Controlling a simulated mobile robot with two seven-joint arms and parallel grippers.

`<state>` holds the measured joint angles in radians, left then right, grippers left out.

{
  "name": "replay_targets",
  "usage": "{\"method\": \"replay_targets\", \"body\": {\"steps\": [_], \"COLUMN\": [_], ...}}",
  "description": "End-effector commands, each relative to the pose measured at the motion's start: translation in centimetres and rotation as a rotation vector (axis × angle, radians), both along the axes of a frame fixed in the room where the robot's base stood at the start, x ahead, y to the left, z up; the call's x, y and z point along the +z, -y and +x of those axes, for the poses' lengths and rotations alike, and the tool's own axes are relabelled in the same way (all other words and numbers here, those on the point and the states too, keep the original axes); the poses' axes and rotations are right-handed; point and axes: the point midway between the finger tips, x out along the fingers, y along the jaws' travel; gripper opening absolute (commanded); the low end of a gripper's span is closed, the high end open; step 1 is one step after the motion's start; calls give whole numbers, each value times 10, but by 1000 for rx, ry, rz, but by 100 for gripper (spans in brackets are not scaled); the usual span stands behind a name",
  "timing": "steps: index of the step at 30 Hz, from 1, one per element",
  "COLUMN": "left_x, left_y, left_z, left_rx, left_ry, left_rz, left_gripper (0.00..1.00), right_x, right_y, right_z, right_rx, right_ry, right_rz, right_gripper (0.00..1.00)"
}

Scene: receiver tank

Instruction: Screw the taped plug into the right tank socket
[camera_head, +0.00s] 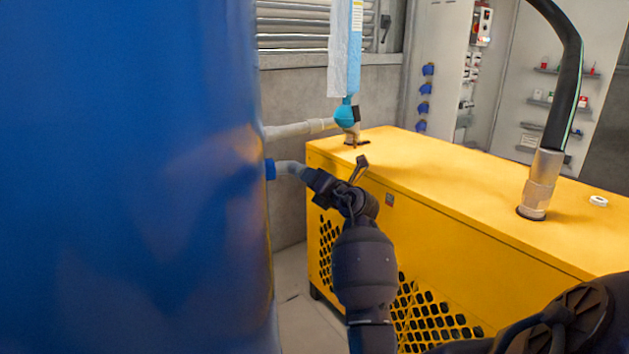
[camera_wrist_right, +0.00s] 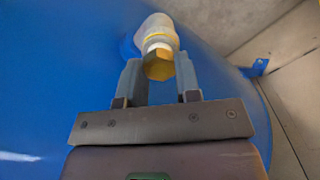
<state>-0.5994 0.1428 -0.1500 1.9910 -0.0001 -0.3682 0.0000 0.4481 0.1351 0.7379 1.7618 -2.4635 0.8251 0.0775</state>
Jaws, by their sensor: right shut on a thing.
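The large blue tank (camera_head: 130,180) fills the left of the head view. A pale grey elbow (camera_head: 289,168) comes out of its right side through a blue collar (camera_head: 270,169). My right gripper (camera_head: 309,178) is at the elbow's open end. In the right wrist view, my right gripper (camera_wrist_right: 158,80) is shut on the brass hex head of the plug (camera_wrist_right: 158,66). I cannot tell how deep the thread sits. The plug is hidden in the head view. My left gripper is not in view.
A yellow machine cabinet (camera_head: 450,200) stands right of the tank, close to my right arm. A black hose with a metal fitting (camera_head: 540,185) rises from its top. A white ring, perhaps a tape roll (camera_head: 598,201), lies there. A grey pipe (camera_head: 300,129) runs above the elbow.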

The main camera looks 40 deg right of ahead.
Motion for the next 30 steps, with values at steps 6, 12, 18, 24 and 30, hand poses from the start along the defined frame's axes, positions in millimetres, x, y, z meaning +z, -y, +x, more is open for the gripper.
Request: {"method": "replay_targets", "body": {"steps": [6, 12, 18, 24, 30], "left_x": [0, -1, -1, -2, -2], "left_y": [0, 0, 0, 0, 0], "left_z": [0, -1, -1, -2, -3], "left_rx": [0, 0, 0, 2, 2], "left_ry": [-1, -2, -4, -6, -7], "left_rz": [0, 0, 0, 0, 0], "left_gripper": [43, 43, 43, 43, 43], "right_x": [1, 1, 1, 0, 0], "right_y": [0, 0, 0, 1, 2], "right_z": [1, 1, 0, 0, -1], "right_rx": [1, 1, 0, -1, 0], "right_ry": [13, 13, 12, 2, -51], "right_rz": [114, 110, 108, 47, -405], "right_gripper": [0, 46, 60, 60, 60]}}
